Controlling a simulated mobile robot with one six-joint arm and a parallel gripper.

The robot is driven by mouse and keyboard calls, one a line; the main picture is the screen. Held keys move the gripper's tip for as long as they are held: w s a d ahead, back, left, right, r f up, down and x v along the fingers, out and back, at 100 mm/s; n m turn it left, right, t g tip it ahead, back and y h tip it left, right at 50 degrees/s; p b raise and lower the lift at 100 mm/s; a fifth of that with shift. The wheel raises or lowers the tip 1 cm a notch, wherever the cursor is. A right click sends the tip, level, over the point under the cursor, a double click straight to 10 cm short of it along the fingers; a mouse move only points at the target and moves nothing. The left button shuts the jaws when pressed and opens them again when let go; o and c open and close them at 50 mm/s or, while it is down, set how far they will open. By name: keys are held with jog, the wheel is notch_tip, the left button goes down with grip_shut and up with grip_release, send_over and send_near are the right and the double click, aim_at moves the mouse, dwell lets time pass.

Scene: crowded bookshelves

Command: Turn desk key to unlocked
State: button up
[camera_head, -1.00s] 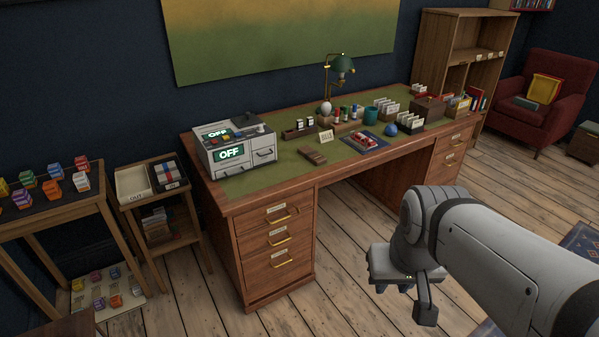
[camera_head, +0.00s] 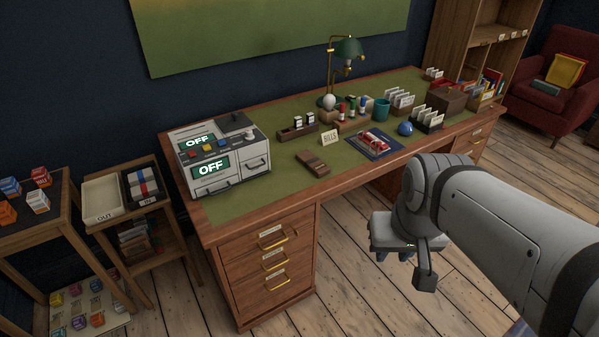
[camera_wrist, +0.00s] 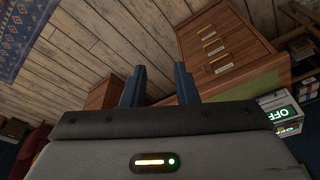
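The wooden desk (camera_head: 225,218) with a green top stands ahead of me. Its left pedestal has drawers (camera_head: 272,262) with brass handles, also seen in the wrist view (camera_wrist: 215,48). A grey console (camera_head: 215,172) with two lit "OFF" displays, coloured buttons and small handles sits on the desk's left end. I cannot make out a key or its position in either view. My gripper (camera_wrist: 160,85) shows two dark fingers spread apart with nothing between them. In the head view my gripper hangs in front of the desk, apart from it, and its fingers are mostly hidden.
A side stand with an OUT tray (camera_head: 102,198) is left of the desk. The floor (camera_head: 350,290) before the desk is clear.

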jog(key=w+a+f+n+t+y+b, duration=0.15)
jog(key=w+f+t+b, duration=0.25)
jog(key=w+f, duration=0.75)
jog(key=w+a+f+n+t+b, duration=0.1)
jog(key=w+f+n+t+b, duration=0.3)
jog(key=w+f, duration=0.8)
jog(key=w+a+f+n+t+y+b, duration=0.1)
jog(key=w+a+f+t+y+b, duration=0.25)
jog(key=f, duration=0.55)
jog(key=w+a+f+t+y+b, duration=0.1)
jog(key=w+a+f+y+b, duration=0.1)
jog(key=a+f+y+b, duration=0.45)
jog(key=w+a+f+h+p, duration=0.1)
jog(key=w+a+f, duration=0.1)
jog(key=w+a, duration=0.3)
jog(key=shift+w+h+p, duration=0.3)
jog(key=shift+w+h, duration=0.05)
jog(key=shift+w, duration=0.1)
jog(key=shift+c, duration=0.4)
grip_shut()
